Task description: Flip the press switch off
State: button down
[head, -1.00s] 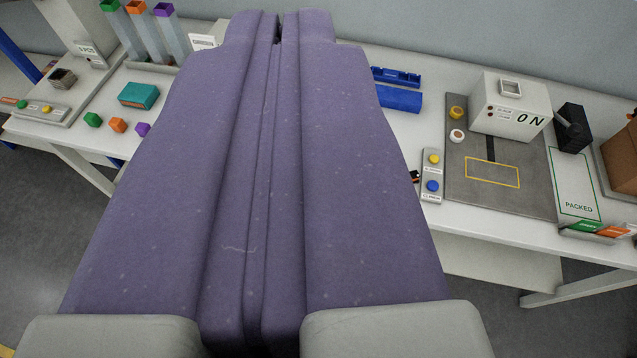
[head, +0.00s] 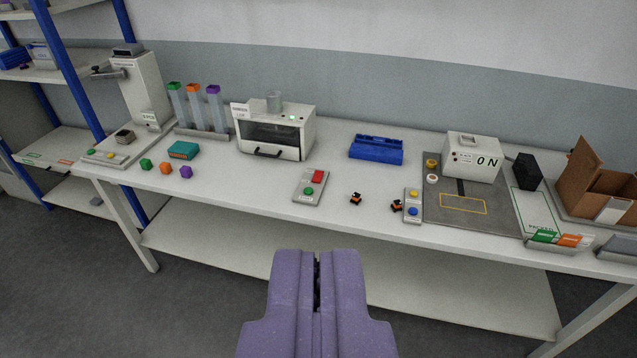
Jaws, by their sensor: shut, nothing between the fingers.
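My gripper (head: 317,256) shows at the bottom middle of the head view, in front of the table's front edge. Its two purple fingers are together, with only a thin dark seam between them, and touch nothing. A white box marked "0 N" (head: 473,157) stands at the back of a grey mat on the right of the table, with small marks on its front. A black block (head: 527,172) stands just right of it. No switch is clearly labelled as the press switch, and I cannot tell a switch position at this size.
A pad with red and green buttons (head: 311,186), two small orange-and-black parts (head: 356,198) and a yellow-and-blue button pad (head: 412,206) lie near the front.

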aim_at(317, 175)
jog(key=i+l, duration=0.1)
jog(key=i, duration=0.45)
jog(key=i+u, duration=0.1)
jog(key=i, duration=0.5)
jog(key=i+l, duration=0.2)
jog(key=i, duration=0.35)
jog(key=i+l+u, duration=0.1)
jog(key=i, duration=0.5)
jog(key=i+l, duration=0.2)
jog(key=i, duration=0.35)
jog(key=u, duration=0.05)
